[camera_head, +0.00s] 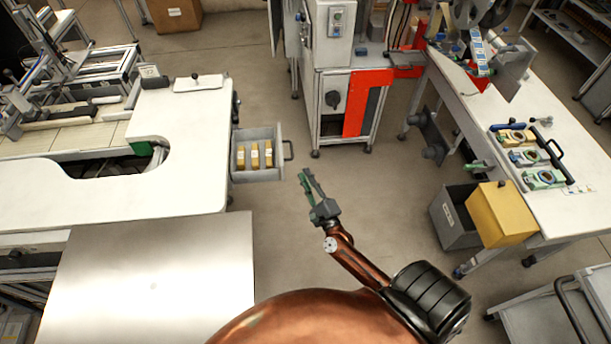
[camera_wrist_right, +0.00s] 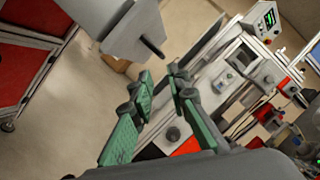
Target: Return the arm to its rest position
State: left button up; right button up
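My right arm reaches forward from the bottom middle of the head view, over open floor. Its right gripper (camera_head: 308,182) has green fingers and is in the air between the white table with the drawer and the machine. In the right wrist view the two green fingers (camera_wrist_right: 161,76) stand apart with nothing between them, so the gripper is open and empty. The left arm and left gripper are not in view.
An open grey drawer (camera_head: 270,175) holding yellow boxes (camera_head: 254,156) juts from the white table (camera_head: 185,115), left of the gripper. A machine (camera_head: 330,50) stands ahead. At right are a worktable (camera_head: 540,200), grey bin (camera_head: 450,220) and yellow box (camera_head: 503,213).

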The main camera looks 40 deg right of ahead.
jog(key=s+a+f+n+g+y, duration=0.1)
jog(key=s+f+n+g, duration=0.3)
jog(key=f, duration=0.8)
jog(key=s+a+f+n+g+y, duration=0.2)
jog(key=s+f+n, duration=0.4)
jog(key=f, duration=0.7)
jog(key=s+a+f+n+g+y, duration=0.1)
jog(key=s+f+n+g, duration=0.3)
jog(key=f, duration=0.8)
jog(key=s+a+f+n+g, duration=0.2)
jog(key=s+f+n, duration=0.2)
jog(key=s+f, duration=0.45)
jog(key=s+a+f+n+g, duration=0.15)
jog(key=s+f+n, duration=0.35)
jog(key=s, duration=0.7)
jog(key=s+f+n+g, duration=0.2)
jog(key=s+f+g, duration=0.1)
jog(key=s, duration=0.6)
jog(key=s+a+f+n+g, duration=0.1)
jog(key=s+f+n+g, duration=0.2)
jog(key=s, duration=0.7)
jog(key=shift+s+a+f, duration=0.15)
jog(key=shift+a+f, duration=0.1)
jog(key=shift+f, duration=0.15)
